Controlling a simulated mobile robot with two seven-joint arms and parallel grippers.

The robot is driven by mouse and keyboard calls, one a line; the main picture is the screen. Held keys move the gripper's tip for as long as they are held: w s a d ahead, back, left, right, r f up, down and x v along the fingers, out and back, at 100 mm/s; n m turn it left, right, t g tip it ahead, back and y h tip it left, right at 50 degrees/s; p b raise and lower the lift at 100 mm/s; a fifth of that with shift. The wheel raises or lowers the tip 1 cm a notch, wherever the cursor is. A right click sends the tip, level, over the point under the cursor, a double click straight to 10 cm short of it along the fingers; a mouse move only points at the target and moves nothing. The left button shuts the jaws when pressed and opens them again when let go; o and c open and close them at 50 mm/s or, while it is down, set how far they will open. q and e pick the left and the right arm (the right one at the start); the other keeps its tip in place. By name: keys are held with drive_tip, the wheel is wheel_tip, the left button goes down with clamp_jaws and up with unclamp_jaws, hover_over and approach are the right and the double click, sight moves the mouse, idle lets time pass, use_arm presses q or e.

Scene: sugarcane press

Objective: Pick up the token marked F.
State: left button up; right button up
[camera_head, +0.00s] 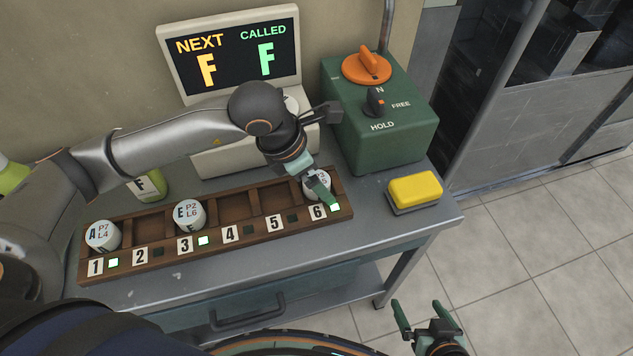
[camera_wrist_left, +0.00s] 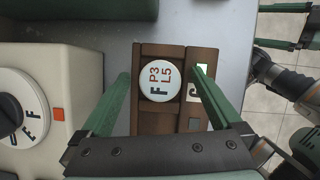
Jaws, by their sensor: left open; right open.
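My left gripper (camera_wrist_left: 162,70) is open, with one green finger on each side of the token in the left wrist view. I cannot tell whether the fingers touch it. My right gripper (camera_head: 421,309) is open and empty, low at the right, beyond the table.
Token A (camera_head: 102,235) is in slot 1 and token E (camera_head: 189,214) in slot 3. A jar labelled F (camera_head: 150,186) stands behind the rack. The screen (camera_head: 236,80) reads NEXT F, CALLED F.

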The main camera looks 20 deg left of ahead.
use_arm(q)
drive_tip(key=c, duration=1.5)
drive_tip(key=shift+o, duration=0.2)
drive_tip(key=shift+r, duration=0.15)
